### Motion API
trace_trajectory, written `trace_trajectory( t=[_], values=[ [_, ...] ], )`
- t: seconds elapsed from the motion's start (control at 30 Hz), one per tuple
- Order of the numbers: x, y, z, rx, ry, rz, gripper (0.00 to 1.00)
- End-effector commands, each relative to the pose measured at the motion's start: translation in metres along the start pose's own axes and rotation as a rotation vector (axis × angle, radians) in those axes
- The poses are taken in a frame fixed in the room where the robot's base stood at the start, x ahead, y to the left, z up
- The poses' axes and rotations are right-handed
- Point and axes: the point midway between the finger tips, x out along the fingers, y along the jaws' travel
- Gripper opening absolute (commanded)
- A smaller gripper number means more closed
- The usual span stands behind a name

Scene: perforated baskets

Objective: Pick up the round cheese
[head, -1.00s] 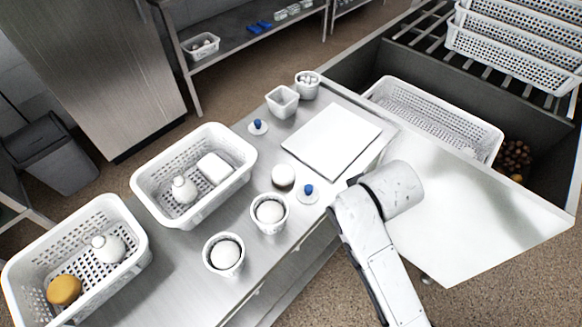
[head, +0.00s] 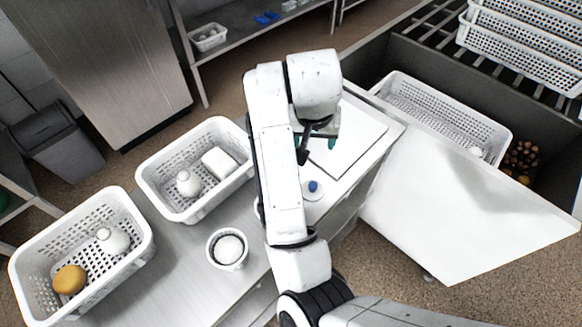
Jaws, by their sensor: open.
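My gripper (head: 316,142) points down over the left part of the white board (head: 362,135), with dark fingers and teal tips. It is open, and I see nothing between the fingers. The round white piece that stood on the steel table left of the board is hidden behind my arm. A white round piece (head: 229,248) sits in a small white perforated cup (head: 214,260) on the table, left of my arm. A second such cup is almost wholly covered by my arm. I cannot tell for sure which round piece is the cheese.
A white basket (head: 150,178) holds a white bottle (head: 187,184) and a white block (head: 219,162). Another basket (head: 28,290) holds a yellow-orange round item (head: 69,279) and a bottle. A blue-knobbed disc (head: 313,188) lies right of my arm.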

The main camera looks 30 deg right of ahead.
Motion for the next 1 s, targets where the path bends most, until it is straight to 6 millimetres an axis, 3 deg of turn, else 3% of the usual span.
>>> trace_trajectory(
  t=[0.03,0.1,0.23,0.37,0.6,1.0],
  values=[
    [-0.007,-0.018,0.005,0.015,-0.038,-0.015,0.68],
    [-0.013,-0.033,0.013,0.036,-0.085,-0.022,0.68],
    [-0.020,-0.051,0.025,0.056,-0.142,-0.026,0.68],
    [-0.013,-0.055,0.030,0.062,-0.162,-0.024,0.68],
    [0.024,-0.055,0.036,0.061,-0.159,-0.022,0.68],
    [0.056,-0.059,0.041,0.059,-0.162,-0.024,0.68]
  ],
)
